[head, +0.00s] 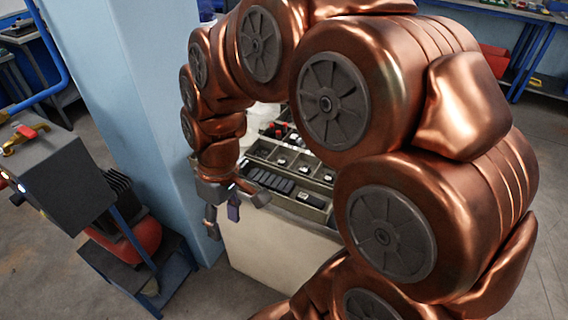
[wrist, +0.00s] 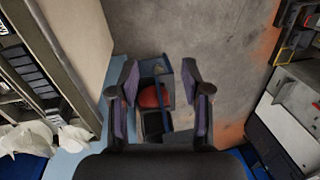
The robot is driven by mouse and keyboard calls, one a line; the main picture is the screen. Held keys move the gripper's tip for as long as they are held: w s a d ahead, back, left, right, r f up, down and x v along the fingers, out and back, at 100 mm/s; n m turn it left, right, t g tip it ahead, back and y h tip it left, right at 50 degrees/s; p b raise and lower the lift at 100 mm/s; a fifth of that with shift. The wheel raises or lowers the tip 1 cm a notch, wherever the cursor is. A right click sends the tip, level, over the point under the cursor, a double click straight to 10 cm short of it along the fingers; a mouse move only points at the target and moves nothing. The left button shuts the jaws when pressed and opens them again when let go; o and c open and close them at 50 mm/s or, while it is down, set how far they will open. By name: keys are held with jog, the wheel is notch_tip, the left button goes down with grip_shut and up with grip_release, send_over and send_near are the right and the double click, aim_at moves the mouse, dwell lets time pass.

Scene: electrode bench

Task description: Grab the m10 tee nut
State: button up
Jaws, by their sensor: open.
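A compartment tray (head: 258,152) sits on a pale bench behind my arm in the head view. Small metal parts (head: 303,169) lie in its middle row, and a row of dark blocks (head: 268,181) lies in front. I cannot tell which part is the M10 tee nut. My gripper (head: 223,220) is open and empty, beyond the tray's left front side and off the bench edge. In the wrist view its fingers (wrist: 160,82) are spread over the floor, with the tray (wrist: 62,93) at the left edge. My arm hides the tray's right part.
A light blue pillar (head: 150,110) stands close to the left of my gripper. A dark machine on a blue stand (head: 62,175) is further left, with a red rounded part (head: 138,243) low on it. Crumpled white material (wrist: 35,140) lies beside the tray.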

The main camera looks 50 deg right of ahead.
jog(key=w+d+f+n+t+y, duration=0.1)
jog(key=w+d+f, duration=0.1)
jog(key=w+d, duration=0.5)
jog(key=n+t+b, duration=0.1)
jog(key=t+b, duration=0.1)
jog(key=t, duration=0.2)
send_near(283, 160)
jog(key=shift+a+f+h, duration=0.3)
jog(key=shift+a+f, duration=0.35)
jog(key=shift+d+f, duration=0.2)
jog(key=shift+f, duration=0.35)
jog(key=shift+w+r+p+x, duration=0.15)
jog(key=shift+p+x, duration=0.35)
jog(key=shift+x, duration=0.65)
jog(key=shift+w+p+x, duration=0.2)
jog(key=shift+p+x, duration=0.25)
jog(key=shift+x, duration=0.7)
jog(key=shift+w+r+p+x, duration=0.15)
jog(key=shift+p+x, duration=0.35)
jog(key=shift+x, duration=0.6)
grip_shut()
